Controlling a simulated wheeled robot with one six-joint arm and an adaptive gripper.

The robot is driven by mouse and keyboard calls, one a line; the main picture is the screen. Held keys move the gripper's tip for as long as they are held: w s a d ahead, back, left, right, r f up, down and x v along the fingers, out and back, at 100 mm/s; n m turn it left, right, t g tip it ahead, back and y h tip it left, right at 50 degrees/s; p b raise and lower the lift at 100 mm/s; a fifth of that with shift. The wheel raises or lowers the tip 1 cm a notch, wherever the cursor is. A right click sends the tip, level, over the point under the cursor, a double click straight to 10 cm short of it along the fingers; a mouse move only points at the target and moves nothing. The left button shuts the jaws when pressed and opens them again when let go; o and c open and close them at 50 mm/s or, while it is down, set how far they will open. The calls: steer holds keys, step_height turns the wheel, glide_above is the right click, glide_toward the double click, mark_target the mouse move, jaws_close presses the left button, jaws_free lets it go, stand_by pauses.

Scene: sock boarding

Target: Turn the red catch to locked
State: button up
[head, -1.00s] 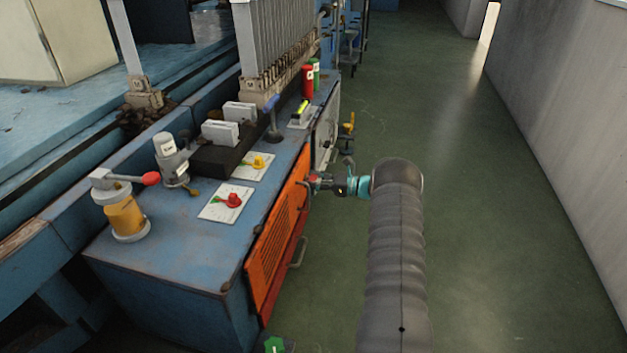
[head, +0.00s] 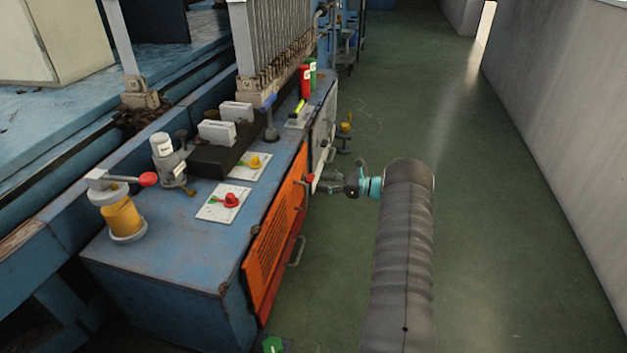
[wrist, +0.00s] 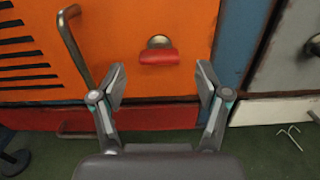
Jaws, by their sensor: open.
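The red catch (wrist: 158,57) is a short red handle under a round metal boss on the orange door (wrist: 135,25). In the wrist view its handle lies sideways, close to horizontal. In the head view a small red part (head: 310,178) shows at the door's right edge, just left of the gripper. My gripper (wrist: 160,82) is open and empty. Its two fingers stand apart, one on each side below the catch, and do not appear to touch it. In the head view the gripper (head: 327,183) is beside the cabinet, partly hard to make out.
A bar handle (wrist: 78,50) stands out left of the catch. A grey door (wrist: 285,60) with a knob is at the right. The blue bench top (head: 165,235) carries a red knob (head: 231,200), a yellow knob (head: 254,161) and a yellow canister (head: 122,217).

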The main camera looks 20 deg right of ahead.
steer(key=v, duration=0.7)
steer(key=shift+d, duration=0.1)
steer(key=s+a+f+n+g+h, duration=0.25)
steer(key=s+f, duration=0.25)
steer(key=f, duration=0.3)
steer(key=s+a+r+n+g, duration=0.2)
steer(key=s+a+n+g, duration=0.2)
steer(key=s+g, duration=0.15)
steer(key=s+a+r+n+t+h+p, duration=0.1)
steer(key=s+a+r+n+h+p, duration=0.2)
steer(key=s+a+r+n, duration=0.3)
steer(key=s+a+r+n+t+h+p, duration=0.1)
steer(key=s+a+r+n+h, duration=0.4)
steer(key=s+r, duration=0.9)
steer(key=s+a+r+n+h+p, duration=0.4)
steer(key=s+a+r+n, duration=0.4)
steer(key=r, duration=1.2)
steer(key=s+a, duration=0.3)
steer(key=shift+t+p, duration=0.3)
steer(key=shift+t, duration=0.1)
